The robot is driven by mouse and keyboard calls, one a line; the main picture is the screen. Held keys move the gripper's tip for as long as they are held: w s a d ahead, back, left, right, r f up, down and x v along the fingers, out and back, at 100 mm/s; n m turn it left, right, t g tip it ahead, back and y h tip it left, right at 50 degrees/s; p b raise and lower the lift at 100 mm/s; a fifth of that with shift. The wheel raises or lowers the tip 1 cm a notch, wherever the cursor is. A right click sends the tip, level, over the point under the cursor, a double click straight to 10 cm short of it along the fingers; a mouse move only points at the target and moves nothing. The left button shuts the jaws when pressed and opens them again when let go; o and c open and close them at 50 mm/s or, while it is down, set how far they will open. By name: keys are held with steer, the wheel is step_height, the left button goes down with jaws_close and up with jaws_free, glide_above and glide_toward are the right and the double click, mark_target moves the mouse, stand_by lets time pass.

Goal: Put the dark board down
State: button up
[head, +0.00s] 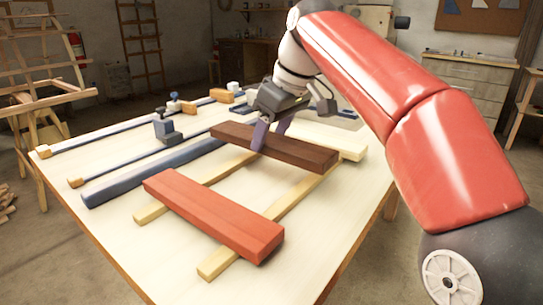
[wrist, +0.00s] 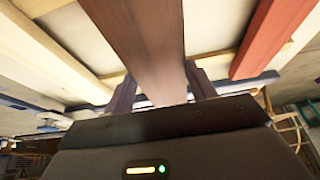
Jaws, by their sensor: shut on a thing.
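The dark board (head: 302,150) is long and brown and lies level near the far end of two pale laths, one toward each end of it. I cannot tell whether it touches them. My gripper (head: 268,138) is shut on the dark board left of its middle, with one finger on each side. In the wrist view the dark board (wrist: 148,50) runs between the two fingers (wrist: 162,88). The pale laths (head: 158,209) run from the near side of the table toward the back.
A red board (head: 210,212) lies across the near part of the laths. A blue-grey bar (head: 150,173) and two long clamps (head: 125,168) lie to the left on the pale table (head: 105,225). The table's near left is clear.

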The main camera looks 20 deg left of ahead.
mark_target(271, 154)
steer(key=shift+f+b, duration=0.5)
steer(key=shift+f, duration=1.75)
steer(key=shift+f, duration=0.1)
steer(key=shift+f, duration=0.15)
steer(key=o, duration=1.1)
steer(key=shift+b, duration=0.3)
